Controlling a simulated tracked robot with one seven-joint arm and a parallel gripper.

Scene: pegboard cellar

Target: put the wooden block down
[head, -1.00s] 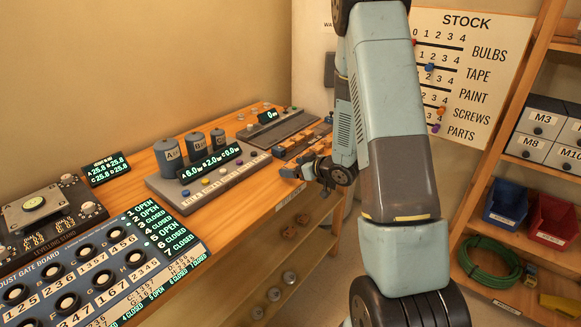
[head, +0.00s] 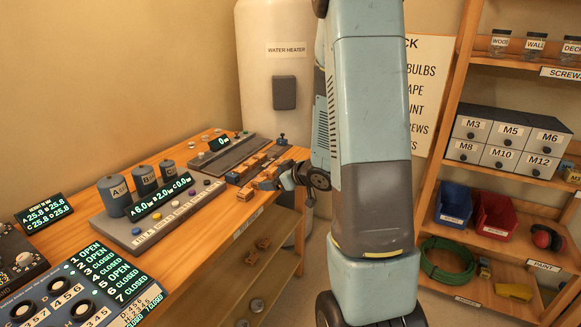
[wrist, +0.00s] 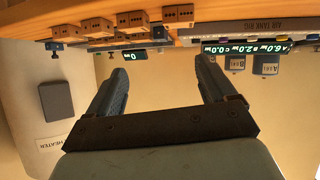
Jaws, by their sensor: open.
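Several small orange-brown wooden blocks sit on the right end of the bench; the nearest block (head: 245,194) is close to the bench's front edge. In the wrist view, which is upside down, a row of blocks (wrist: 178,14) lies along the top left. I cannot tell which one the task means. My gripper (head: 266,182) is beside the blocks, at the bench's front edge, partly hidden by my wrist. In the wrist view my gripper (wrist: 155,66) has its two fingers wide apart, with nothing between them. No block touches the fingers there.
A grey panel with buttons and three canisters (head: 144,180) stands left of the blocks. A long grey device (head: 222,155) lies behind them. A white water heater (head: 272,70) stands at the back. A shelf rack with drawers (head: 505,140) and bins is on the right.

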